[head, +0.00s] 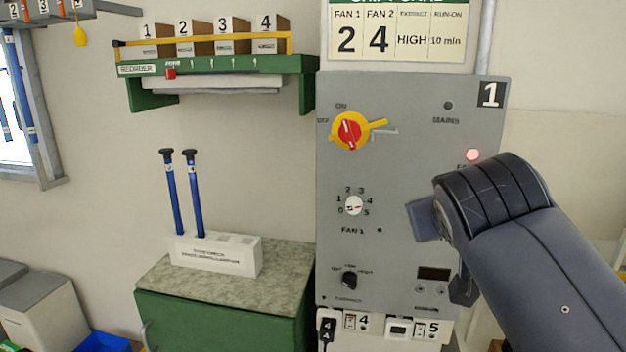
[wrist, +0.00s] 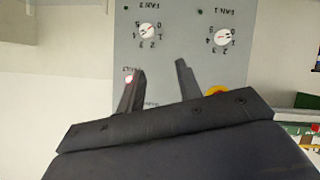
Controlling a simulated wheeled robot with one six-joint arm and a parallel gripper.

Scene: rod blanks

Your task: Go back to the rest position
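My gripper (wrist: 160,66) shows in the wrist view with its two dark fingers apart and nothing between them. Behind the fingers is the grey control panel (wrist: 180,22), seen upside down, with two white dials. In the head view my arm reaches in from the lower right, in front of the right part of the same panel (head: 413,170). The arm's dark wrist covers part of the panel there, and the fingertips are mostly hidden. I cannot tell the exact gap between gripper and panel.
The panel carries a red-and-yellow rotary switch (head: 349,131), a FAN 1 dial (head: 354,205) and a lit red lamp (head: 473,154). Left of it stands a green cabinet (head: 220,318) with a white holder (head: 215,256) and two blue rods (head: 194,200). A green shelf (head: 225,67) hangs above.

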